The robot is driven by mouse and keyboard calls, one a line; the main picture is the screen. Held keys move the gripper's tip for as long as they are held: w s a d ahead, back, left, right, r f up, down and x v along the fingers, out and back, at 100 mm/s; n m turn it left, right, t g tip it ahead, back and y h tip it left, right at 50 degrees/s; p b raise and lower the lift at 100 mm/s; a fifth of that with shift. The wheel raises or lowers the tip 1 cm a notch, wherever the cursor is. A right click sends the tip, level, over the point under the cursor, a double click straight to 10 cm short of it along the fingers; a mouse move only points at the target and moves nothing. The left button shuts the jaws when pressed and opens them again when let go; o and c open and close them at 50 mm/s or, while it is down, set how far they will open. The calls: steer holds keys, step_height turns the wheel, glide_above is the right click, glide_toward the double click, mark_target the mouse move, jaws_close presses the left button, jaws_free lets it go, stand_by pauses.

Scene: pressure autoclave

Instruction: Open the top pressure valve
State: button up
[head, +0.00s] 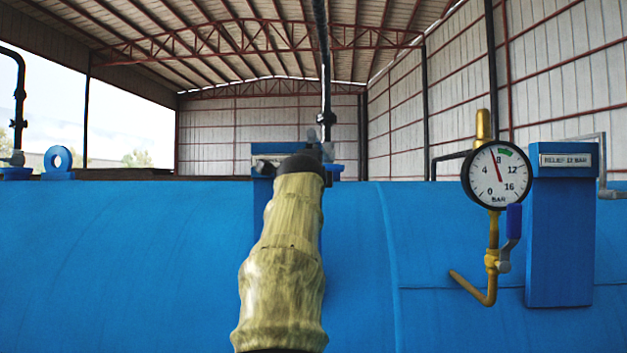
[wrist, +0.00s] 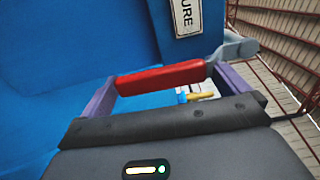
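In the wrist view, a red lever handle (wrist: 160,80) on a grey metal arm (wrist: 234,52) lies across the space between the fingers of my gripper (wrist: 165,88). The purple fingers are wide apart, one near each end of the red grip. I cannot tell whether either finger touches it. A white label ending in "URE" (wrist: 186,15) is on the blue housing above the lever. In the head view, my sleeved arm reaches up to the valve post (head: 262,185) on top of the blue vessel. It hides the lever and my gripper there.
The blue vessel (head: 120,260) fills the lower head view. At right are a round pressure gauge (head: 497,175), a blue-handled valve (head: 513,222) on yellow pipe, and a blue relief post (head: 560,240) with a grey lever (head: 603,165). A dark vertical pipe (head: 326,70) rises behind the valve post.

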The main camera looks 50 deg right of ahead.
steer(key=b+v, duration=1)
steer(key=v, duration=0.7)
steer(key=shift+b, duration=0.3)
steer(key=shift+s+a, duration=0.1)
